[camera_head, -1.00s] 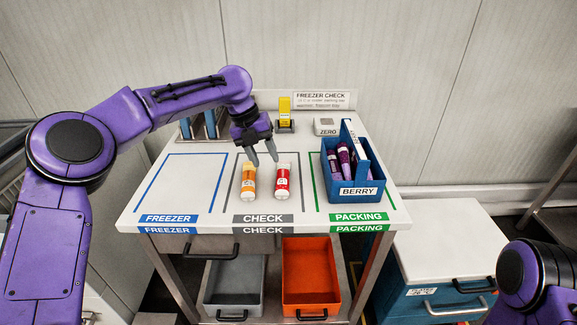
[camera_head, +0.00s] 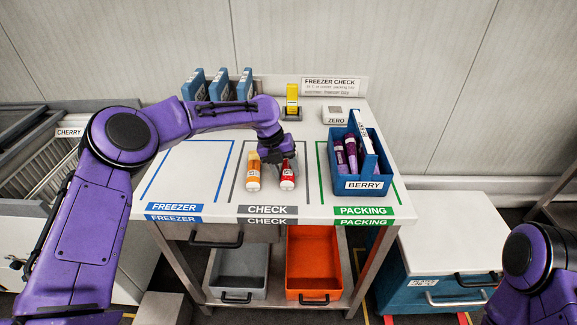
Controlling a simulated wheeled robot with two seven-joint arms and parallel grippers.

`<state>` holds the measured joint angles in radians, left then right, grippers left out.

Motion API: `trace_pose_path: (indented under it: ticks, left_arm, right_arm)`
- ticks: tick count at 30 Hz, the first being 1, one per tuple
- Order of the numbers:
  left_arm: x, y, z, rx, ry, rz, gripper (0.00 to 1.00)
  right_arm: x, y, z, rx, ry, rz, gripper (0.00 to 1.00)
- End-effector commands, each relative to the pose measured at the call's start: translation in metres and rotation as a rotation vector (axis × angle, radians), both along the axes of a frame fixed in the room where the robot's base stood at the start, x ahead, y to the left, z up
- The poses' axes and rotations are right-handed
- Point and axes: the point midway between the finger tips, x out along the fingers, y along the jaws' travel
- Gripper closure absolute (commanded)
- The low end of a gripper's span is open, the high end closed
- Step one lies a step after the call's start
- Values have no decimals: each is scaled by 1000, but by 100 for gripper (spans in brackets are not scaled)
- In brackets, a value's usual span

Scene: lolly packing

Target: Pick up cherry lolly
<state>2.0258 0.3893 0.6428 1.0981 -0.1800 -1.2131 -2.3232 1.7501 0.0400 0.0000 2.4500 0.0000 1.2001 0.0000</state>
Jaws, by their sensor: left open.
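The cherry lolly (camera_head: 287,182), a red tube with a white end, lies in the grey CHECK area of the table. My left gripper (camera_head: 278,162) is open and low over the far end of the red lolly, hiding part of it. I cannot tell whether its fingers touch the lolly. An orange lolly (camera_head: 253,180) lies just left of the red one, close to the gripper. My right gripper is out of view; only part of my right arm shows at the lower right.
A blue BERRY crate (camera_head: 365,186) with purple lollies stands in the PACKING area to the right. The FREEZER area (camera_head: 187,172) is bare. A yellow device (camera_head: 292,100), a ZERO box (camera_head: 335,116) and blue crates (camera_head: 219,86) stand at the back. Grey and orange bins (camera_head: 314,258) sit below.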

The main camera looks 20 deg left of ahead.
Motion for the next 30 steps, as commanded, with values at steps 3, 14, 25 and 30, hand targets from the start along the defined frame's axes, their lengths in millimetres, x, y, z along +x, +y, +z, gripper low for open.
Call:
trace_pose_path:
  ticks: [3, 14, 25, 30]
  left_arm:
    - [0, 0, 0, 0, 0, 0, 64]
    - [0, 0, 1, 0, 0, 1, 93]
    - [-18, -3, 52, -3, -6, -2, 93]
    - [-64, -12, 94, -2, -5, -4, 93]
  right_arm:
    - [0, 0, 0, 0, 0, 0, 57]
    - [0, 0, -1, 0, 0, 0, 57]
    - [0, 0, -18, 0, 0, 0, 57]
    - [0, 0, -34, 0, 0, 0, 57]
